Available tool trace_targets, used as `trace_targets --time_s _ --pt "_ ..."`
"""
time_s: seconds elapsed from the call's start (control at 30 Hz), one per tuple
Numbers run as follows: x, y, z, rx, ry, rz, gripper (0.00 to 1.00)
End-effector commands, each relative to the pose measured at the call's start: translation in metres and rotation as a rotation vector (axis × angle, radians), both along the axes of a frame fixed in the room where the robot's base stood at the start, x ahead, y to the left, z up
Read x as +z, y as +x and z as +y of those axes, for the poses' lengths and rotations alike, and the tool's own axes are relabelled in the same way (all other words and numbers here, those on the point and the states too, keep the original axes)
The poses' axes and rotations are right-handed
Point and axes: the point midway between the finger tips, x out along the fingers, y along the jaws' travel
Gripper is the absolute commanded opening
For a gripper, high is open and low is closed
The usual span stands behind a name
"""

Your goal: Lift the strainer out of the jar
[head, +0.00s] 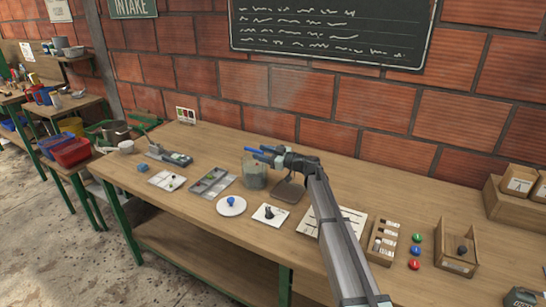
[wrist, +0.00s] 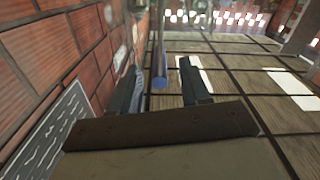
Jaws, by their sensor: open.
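The glass jar (head: 254,174) stands on the workbench, left of centre, with a greenish-grey look inside. My gripper (head: 262,153) is above and at the back right of the jar's rim in the head view, with blue parts at its end. In the wrist view my gripper (wrist: 160,84) is open, its two dark fingers apart. A thin rod with a blue end (wrist: 159,70) shows between the fingers, nearer the left one; it looks like the strainer's handle, but I cannot tell whether it touches a finger. The strainer's lower part is not clearly visible.
A sectioned tray (head: 212,182), a white dish with a blue knob (head: 231,206) and a white plate with a black knob (head: 270,214) are close by. A brick wall (head: 300,95) stands behind the workbench (head: 190,225).

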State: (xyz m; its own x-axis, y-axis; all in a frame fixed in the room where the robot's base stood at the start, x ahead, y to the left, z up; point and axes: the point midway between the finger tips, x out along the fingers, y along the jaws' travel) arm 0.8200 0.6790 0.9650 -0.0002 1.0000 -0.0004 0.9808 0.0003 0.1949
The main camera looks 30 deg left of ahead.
Motion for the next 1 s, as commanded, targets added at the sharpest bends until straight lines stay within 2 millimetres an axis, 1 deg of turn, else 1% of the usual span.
trace_targets --time_s 0.03,0.1,0.3,0.43,0.7,0.77,1.0 --pt "0.000 0.001 0.008 0.001 0.000 0.000 0.47" --pt "0.000 0.001 0.017 0.000 0.000 0.000 0.47" --pt "0.000 0.001 0.032 0.000 0.000 0.000 0.47" --pt "0.000 0.000 0.035 -0.001 0.000 0.000 0.47" --pt "0.000 0.000 0.035 -0.001 0.000 0.000 0.47" --pt "0.000 0.000 0.035 -0.001 0.000 0.000 0.42" --pt "0.000 0.000 0.035 -0.001 0.000 0.000 0.19"
